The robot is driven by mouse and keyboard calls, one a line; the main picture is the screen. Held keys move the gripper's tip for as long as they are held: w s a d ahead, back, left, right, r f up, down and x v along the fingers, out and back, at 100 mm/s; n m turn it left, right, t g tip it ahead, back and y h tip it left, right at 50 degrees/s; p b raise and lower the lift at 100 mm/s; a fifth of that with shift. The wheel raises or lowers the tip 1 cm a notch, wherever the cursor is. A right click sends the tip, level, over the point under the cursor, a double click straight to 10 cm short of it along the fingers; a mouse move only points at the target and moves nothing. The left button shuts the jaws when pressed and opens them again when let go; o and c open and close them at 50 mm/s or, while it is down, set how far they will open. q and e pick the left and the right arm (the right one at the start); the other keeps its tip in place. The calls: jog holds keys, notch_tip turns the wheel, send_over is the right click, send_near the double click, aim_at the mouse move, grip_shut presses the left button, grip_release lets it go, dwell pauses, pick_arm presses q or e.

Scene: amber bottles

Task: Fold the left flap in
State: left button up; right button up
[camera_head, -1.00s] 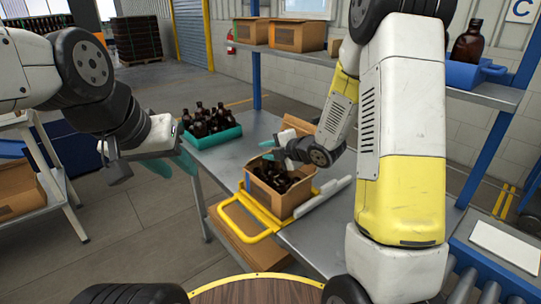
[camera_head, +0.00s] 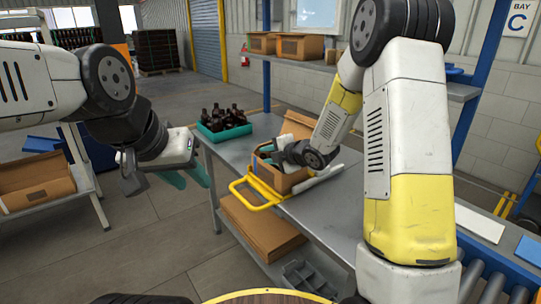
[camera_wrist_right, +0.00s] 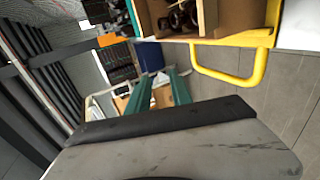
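An open cardboard box (camera_head: 285,183) stands on the metal table in a yellow frame (camera_head: 257,196). Its far flap (camera_head: 297,125) stands raised. My right gripper (camera_head: 267,153) is at the box's left side, and its wrist covers much of the opening; I cannot make out the left flap there. In the right wrist view the box (camera_wrist_right: 208,18) holds dark bottles (camera_wrist_right: 180,18). The teal fingers (camera_wrist_right: 160,76) are apart with nothing between them, beside the box. My left gripper (camera_head: 186,174) is open and empty, left of the table.
A teal crate (camera_head: 223,132) of amber bottles stands on the table's far left. Flattened cardboard (camera_head: 262,228) and a grey tray (camera_head: 305,280) lie on the lower shelf. A shelf with boxes (camera_head: 300,46) runs behind. A cart with a carton (camera_head: 38,180) stands at left.

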jog(key=shift+s, duration=0.3)
